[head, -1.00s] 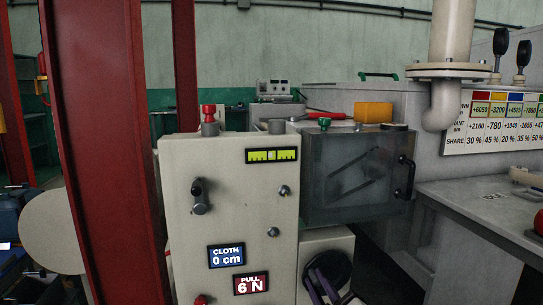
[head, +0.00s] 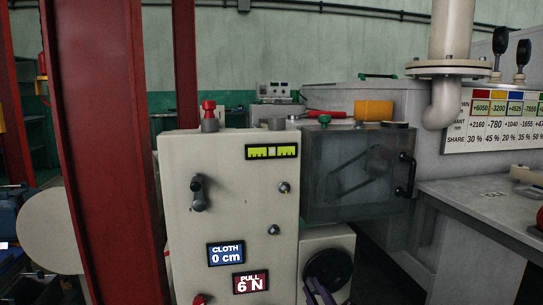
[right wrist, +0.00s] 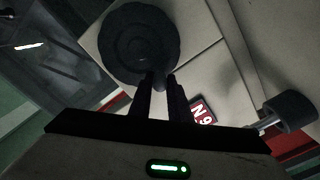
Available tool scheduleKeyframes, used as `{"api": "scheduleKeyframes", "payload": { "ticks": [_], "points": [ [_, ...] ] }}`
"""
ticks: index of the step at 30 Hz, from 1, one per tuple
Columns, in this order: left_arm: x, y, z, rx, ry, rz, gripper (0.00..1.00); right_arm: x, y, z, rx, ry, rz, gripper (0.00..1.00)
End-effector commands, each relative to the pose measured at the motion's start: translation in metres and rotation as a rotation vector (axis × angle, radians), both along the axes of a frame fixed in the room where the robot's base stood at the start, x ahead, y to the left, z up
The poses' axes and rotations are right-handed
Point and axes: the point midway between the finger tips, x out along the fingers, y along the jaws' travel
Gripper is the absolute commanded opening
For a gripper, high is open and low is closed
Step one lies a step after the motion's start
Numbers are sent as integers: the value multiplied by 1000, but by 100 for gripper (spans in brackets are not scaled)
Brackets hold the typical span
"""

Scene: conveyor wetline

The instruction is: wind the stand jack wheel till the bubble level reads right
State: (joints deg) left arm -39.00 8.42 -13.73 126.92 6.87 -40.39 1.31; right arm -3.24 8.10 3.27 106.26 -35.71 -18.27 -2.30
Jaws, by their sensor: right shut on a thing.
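The black jack wheel (head: 330,266) is on the pale lower housing, right of the main panel. It fills the upper left of the right wrist view (right wrist: 138,35). My right gripper (head: 312,284) is at the wheel's lower left edge. In the right wrist view its two dark fingers (right wrist: 160,82) are shut on a small dark grip at the wheel's rim. The yellow-green bubble level (head: 272,152) is at the top of the panel. Its bubble is too small to read exactly. My left gripper is not in view.
The pale panel (head: 240,215) carries a crank handle (head: 199,193), a blue CLOTH display (head: 226,254) reading 0 cm and a red PULL display (head: 250,282) reading 6 N. A grey cover (head: 345,195) with a black handle is above the wheel. A red post (head: 110,150) stands left.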

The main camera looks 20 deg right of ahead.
Motion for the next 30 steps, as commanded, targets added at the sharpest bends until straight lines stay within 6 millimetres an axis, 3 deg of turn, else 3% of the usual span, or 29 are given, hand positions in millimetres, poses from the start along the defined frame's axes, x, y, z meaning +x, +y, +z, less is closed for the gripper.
{"api": "scheduleKeyframes", "payload": {
  "ticks": [4, 5, 8, 17, 30],
  "points": [
    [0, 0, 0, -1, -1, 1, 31, 0, 0, 0, 0, 1, -1, 0],
    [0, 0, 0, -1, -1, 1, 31, 0, 0, 0, 0, 1, -1, 22],
    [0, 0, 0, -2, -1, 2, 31, 0, 0, 0, 0, 1, -1, 35],
    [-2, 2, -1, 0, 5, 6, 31, -2, 0, 0, 0, 1, -1, 35],
    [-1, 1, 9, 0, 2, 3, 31, -42, 10, 0, 2, 1, 0, 35]
  ]
}}
